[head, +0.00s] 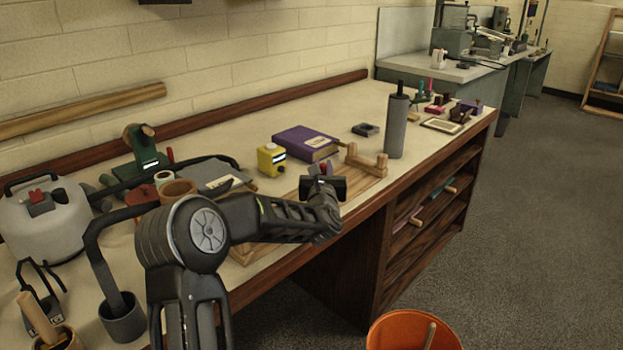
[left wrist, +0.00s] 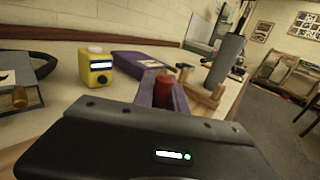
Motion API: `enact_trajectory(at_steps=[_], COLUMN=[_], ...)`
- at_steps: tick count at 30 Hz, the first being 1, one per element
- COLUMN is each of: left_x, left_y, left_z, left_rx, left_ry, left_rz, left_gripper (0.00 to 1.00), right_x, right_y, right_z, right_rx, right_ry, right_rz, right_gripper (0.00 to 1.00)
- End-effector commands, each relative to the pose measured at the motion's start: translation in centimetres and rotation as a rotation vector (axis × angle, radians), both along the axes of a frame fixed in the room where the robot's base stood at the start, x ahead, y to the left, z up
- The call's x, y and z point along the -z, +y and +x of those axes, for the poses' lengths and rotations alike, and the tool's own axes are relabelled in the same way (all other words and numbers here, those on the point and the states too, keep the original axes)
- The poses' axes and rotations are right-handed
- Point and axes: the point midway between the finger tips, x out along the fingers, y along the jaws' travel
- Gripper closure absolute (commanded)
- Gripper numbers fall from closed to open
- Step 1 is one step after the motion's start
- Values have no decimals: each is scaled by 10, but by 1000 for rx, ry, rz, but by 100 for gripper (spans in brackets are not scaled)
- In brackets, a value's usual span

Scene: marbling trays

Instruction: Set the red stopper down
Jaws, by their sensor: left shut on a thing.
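The red stopper (left wrist: 163,91) is a small red cylinder between the fingers of my left gripper (left wrist: 163,95) in the left wrist view. The gripper is shut on it. In the head view, my left gripper (head: 323,175) is over the near part of the workbench, above a wooden board (head: 372,177). Only a bit of the red stopper (head: 323,167) shows there, beyond the dark gripper body. The stopper's lower end is hidden, so I cannot tell whether it touches anything. My right gripper is not in view.
A yellow box (head: 271,160) and purple book (head: 306,143) stand behind the gripper. A wooden stand (head: 366,161) and tall grey cylinder (head: 397,125) are to its right. A white jug (head: 40,225) and several pots crowd the left. An orange bucket (head: 412,330) is on the floor.

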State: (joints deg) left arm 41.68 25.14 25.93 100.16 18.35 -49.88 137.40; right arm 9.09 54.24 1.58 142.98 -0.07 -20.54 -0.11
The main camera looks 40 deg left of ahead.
Motion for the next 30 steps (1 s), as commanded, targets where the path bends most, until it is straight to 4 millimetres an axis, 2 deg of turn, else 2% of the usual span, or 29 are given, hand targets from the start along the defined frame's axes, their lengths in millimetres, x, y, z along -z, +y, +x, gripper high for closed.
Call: enact_trajectory(at_steps=[1,3,6,15,23,30], left_x=[-5,-15,-22,-24,-15,9], left_y=[12,24,32,33,33,33], left_z=[-2,-5,-7,-8,-8,-8], left_rx=[-23,-45,-60,-61,-61,-60], left_ry=[-6,-3,1,4,5,7], left_rz=[4,2,-1,0,0,-1], left_gripper=[100,100,100,100,100,100], right_x=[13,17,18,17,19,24], right_y=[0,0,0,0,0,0], right_z=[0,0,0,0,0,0], right_rx=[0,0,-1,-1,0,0], right_ry=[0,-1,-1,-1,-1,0], right_rz=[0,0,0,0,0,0], right_gripper=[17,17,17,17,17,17])
